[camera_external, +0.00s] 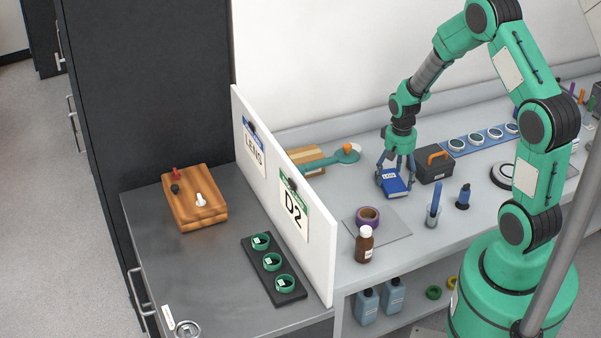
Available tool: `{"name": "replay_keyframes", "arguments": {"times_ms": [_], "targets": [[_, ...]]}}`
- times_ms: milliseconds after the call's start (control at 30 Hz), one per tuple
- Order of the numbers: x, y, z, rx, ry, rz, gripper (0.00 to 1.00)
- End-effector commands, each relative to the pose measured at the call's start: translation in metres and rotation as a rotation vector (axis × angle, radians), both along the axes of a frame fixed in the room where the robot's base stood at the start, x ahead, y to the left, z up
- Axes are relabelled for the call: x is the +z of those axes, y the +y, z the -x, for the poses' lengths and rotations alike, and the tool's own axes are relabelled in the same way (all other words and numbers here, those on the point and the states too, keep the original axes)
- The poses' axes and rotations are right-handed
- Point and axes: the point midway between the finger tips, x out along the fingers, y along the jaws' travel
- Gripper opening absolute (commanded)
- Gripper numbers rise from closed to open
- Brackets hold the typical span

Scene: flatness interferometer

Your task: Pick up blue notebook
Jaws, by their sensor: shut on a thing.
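The blue notebook (395,184) is on the right-hand grey bench in the external view, tilted, with a white label on its cover. My gripper (396,170) points down over it with its fingers around it. It is shut on the notebook. Whether the notebook's lower edge touches the bench cannot be told from this view.
A black box with an orange handle (434,164) stands close to the right of the notebook. A purple tape roll (367,217) and a brown bottle (364,244) are in front. A white partition (283,194) stands left. A blue strip with round pieces (480,140) lies behind right.

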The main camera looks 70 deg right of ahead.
Motion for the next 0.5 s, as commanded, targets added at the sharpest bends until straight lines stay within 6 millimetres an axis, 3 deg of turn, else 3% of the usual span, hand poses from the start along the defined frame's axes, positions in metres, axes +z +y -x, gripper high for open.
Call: {"name": "replay_keyframes", "arguments": {"times_ms": [500], "targets": [[0.074, -0.001, -0.001, 0.0, -0.003, 0.003, 0.49]]}}
